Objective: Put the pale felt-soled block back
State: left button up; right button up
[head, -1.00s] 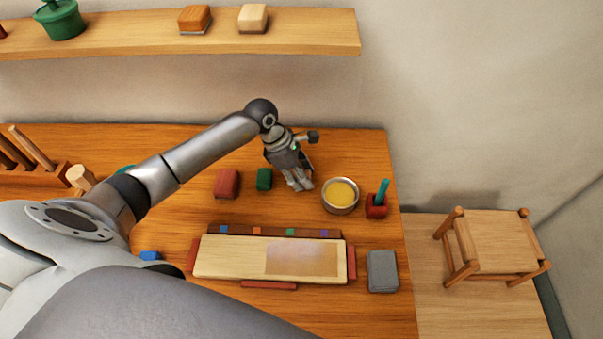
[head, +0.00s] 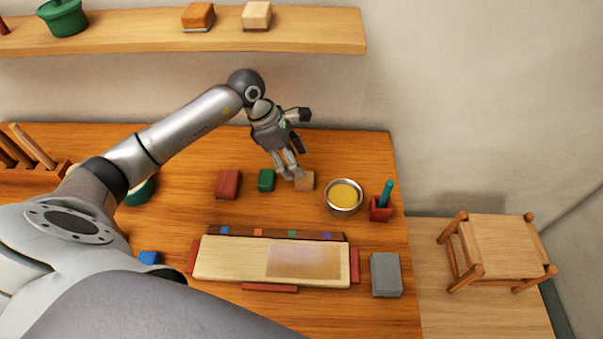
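A pale block (head: 257,15) stands on the wall shelf; its underside is too small to make out clearly. A light tan block (head: 304,181) stands on the table, right of the green block. My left gripper (head: 291,175) is just left of and above the tan block, its fingers pointing down and slightly apart with nothing seen between them. The fingertips overlap the tan block's left edge in the head view; whether they touch it I cannot tell. My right gripper is not in view.
An orange block (head: 198,17) and green pot (head: 62,17) share the shelf (head: 310,30). Red (head: 228,184) and green (head: 266,180) blocks, a yellow-filled tin (head: 344,196) and a red cup (head: 381,208) stand near the gripper. A framed board (head: 230,258) lies in front.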

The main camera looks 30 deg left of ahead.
pick_arm(q)
jog(key=v, duration=0.5)
jog(key=shift+b, duration=0.4)
